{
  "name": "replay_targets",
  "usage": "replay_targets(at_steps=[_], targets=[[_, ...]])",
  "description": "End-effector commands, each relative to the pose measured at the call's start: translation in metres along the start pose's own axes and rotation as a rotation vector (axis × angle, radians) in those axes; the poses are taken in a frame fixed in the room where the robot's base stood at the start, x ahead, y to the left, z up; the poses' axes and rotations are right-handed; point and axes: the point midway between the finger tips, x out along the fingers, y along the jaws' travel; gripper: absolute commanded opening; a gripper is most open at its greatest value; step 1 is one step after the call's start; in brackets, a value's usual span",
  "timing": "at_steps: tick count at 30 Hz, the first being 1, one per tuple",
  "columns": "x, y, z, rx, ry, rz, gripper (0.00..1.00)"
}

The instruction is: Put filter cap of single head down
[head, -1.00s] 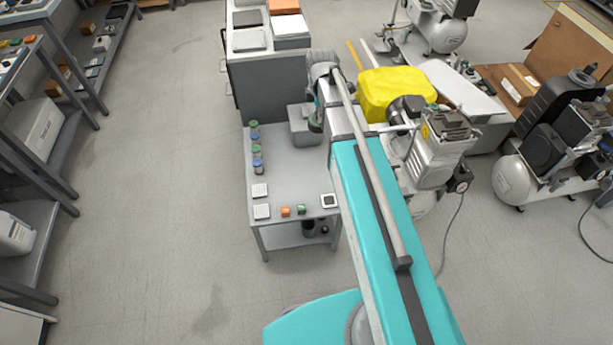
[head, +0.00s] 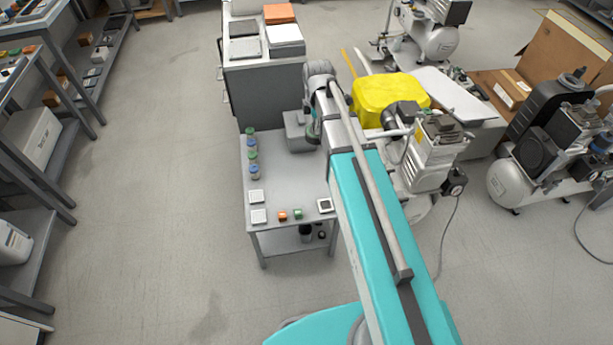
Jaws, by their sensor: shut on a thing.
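My arm reaches away over the right side of the grey work table (head: 285,185). Its wrist bends down beside a grey box-like block on the table. The fingers of my gripper are hidden behind my own arm and wrist, so I cannot see them or anything between them. I cannot make out a filter cap anywhere. A compressor with a silver ribbed head (head: 430,165) stands just right of my arm, partly covered by it.
The grey block (head: 299,132) stands at the table's back. Several small jars (head: 252,155) line its left edge. A yellow object (head: 390,97) lies behind the compressor. The table's middle is clear.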

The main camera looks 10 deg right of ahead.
Motion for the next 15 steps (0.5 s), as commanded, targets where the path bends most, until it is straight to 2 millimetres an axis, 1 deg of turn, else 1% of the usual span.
replay_targets(at_steps=[5,8,15], targets=[[0.014,0.001,0.002,-0.002,0.0,0.0,0.0],[0.027,0.002,0.005,-0.003,0.0,0.0,0.0],[0.066,0.006,0.017,-0.001,0.0,0.0,0.0]])
